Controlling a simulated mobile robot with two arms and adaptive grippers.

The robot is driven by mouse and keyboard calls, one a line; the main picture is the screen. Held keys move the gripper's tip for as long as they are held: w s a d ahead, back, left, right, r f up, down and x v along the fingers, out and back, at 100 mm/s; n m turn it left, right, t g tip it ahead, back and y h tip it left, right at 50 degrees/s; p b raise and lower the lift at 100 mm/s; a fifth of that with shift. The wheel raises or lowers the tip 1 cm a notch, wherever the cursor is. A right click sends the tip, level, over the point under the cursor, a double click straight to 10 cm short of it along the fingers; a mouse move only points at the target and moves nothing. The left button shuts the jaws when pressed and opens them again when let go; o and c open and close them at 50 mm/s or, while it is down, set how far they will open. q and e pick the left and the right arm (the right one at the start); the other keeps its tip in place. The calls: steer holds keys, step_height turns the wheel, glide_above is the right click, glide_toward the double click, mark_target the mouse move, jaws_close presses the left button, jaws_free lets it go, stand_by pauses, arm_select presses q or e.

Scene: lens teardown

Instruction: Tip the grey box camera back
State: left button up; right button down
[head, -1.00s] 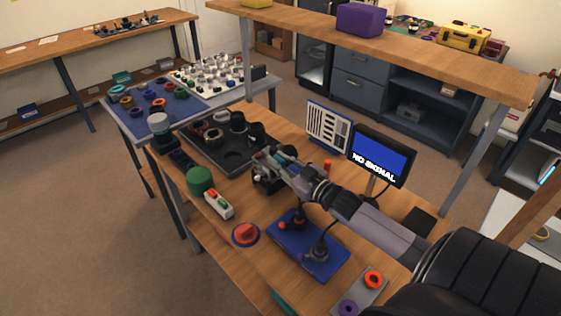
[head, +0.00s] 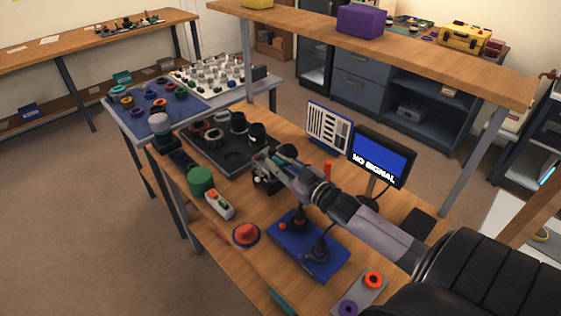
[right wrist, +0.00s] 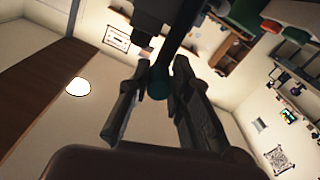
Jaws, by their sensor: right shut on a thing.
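My right gripper (head: 266,166) reaches over the bench from the right, its fingers at a small dark body beside the black tray. This body seems to be the grey box camera (head: 262,184); the gripper and arm cover most of it, so its tilt is hard to read. In the right wrist view, my right gripper (right wrist: 160,74) is shut on a dark rod with a teal end (right wrist: 157,86). A dark block (right wrist: 155,14) above the fingertips may be the camera's body. My left gripper is not in view.
The black tray (head: 212,166) with lens parts lies behind-left. A blue base (head: 306,259) lies below my arm, and a "NO SIGNAL" monitor (head: 380,156) stands right.

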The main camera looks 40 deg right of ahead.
steer(key=shift+s+a+f+n+p, duration=0.15)
steer(key=shift+a+n+p, duration=0.1)
steer(key=shift+a+n, duration=0.7)
steer(key=shift+a+f+n+p, duration=0.25)
steer(key=shift+a+n, duration=0.5)
steer(key=shift+n, duration=0.45)
steer(key=shift+s+a+f+n+p, duration=0.1)
steer(key=shift+a+n+p, duration=0.2)
steer(key=shift+a+n, duration=0.65)
steer(key=c, duration=1.8)
jaws_free()
steer(key=shift+d, duration=0.1)
steer(key=o, duration=0.3)
steer(key=shift+f, duration=0.1)
